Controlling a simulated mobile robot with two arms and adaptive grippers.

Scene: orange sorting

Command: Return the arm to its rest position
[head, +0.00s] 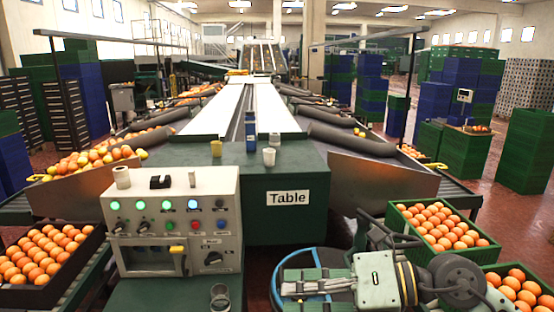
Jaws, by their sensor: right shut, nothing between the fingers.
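My right arm comes in from the lower right. Its gripper (292,288) points left, low in the picture, over a round stand with a blue rim (283,262). The gripper is shut and empty, apart from the oranges and the control panel. My left gripper is not in view.
A green crate of oranges (395,213) stands just behind my right arm; another green crate (490,269) is at the lower right. The control panel (140,212) and a dark crate (38,296) of oranges are left. The green table (250,222) stands ahead with small cups on top.

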